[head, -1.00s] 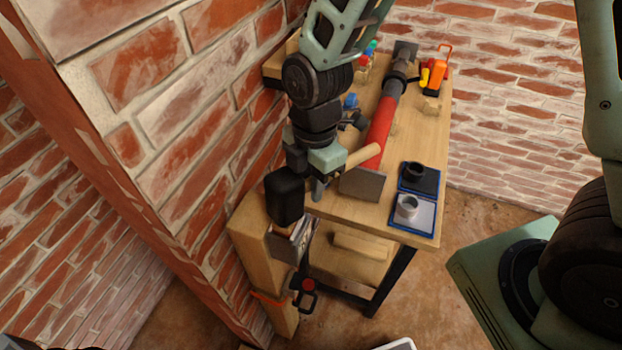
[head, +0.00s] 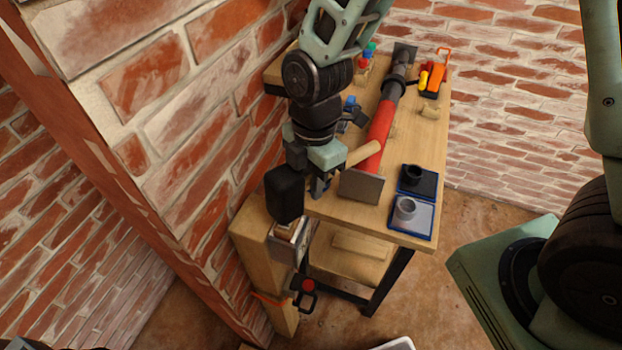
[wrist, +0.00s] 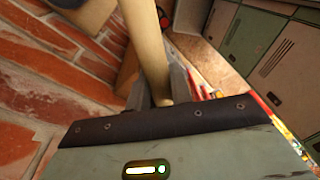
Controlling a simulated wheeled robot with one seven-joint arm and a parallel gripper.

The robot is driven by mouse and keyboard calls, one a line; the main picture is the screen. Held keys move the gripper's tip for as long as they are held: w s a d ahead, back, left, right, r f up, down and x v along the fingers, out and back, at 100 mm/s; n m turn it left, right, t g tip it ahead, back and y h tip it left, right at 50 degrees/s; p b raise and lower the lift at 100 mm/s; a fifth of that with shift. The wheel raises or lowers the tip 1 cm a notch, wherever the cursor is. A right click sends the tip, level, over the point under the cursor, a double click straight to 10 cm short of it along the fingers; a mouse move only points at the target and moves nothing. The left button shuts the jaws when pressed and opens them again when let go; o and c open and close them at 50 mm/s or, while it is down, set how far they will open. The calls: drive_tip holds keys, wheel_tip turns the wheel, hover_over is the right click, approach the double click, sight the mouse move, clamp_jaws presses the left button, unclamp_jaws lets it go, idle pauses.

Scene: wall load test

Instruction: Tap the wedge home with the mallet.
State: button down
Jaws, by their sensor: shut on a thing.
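The mallet has a black head (head: 284,194) and a pale wooden handle (head: 365,154). My gripper (head: 320,184) is shut on the handle, which also shows in the wrist view (wrist: 147,45) between the fingers (wrist: 160,92). The handle's end sticks out to the right over the bench. The mallet head hangs just above a small light wooden piece, apparently the wedge (head: 284,231), at the top of a grey metal bracket (head: 292,246). The bracket sits beside the top of a wooden post (head: 252,232) against the brick wall. The head partly hides the post top, and how deep the wedge sits cannot be told.
A workbench (head: 420,150) stands right of the post. It carries a red prop with a metal plate (head: 362,185), two blue-edged trays (head: 412,215) and an orange tool (head: 434,80). A clamp with a red-and-black knob (head: 308,286) juts from the post. The brick wall is close on the left.

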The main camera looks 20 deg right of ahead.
drive_tip(key=shift+r+p, duration=2.6)
drive_tip(key=shift+r, duration=0.5)
drive_tip(key=shift+f, duration=0.1)
drive_tip(key=shift+s, duration=0.1)
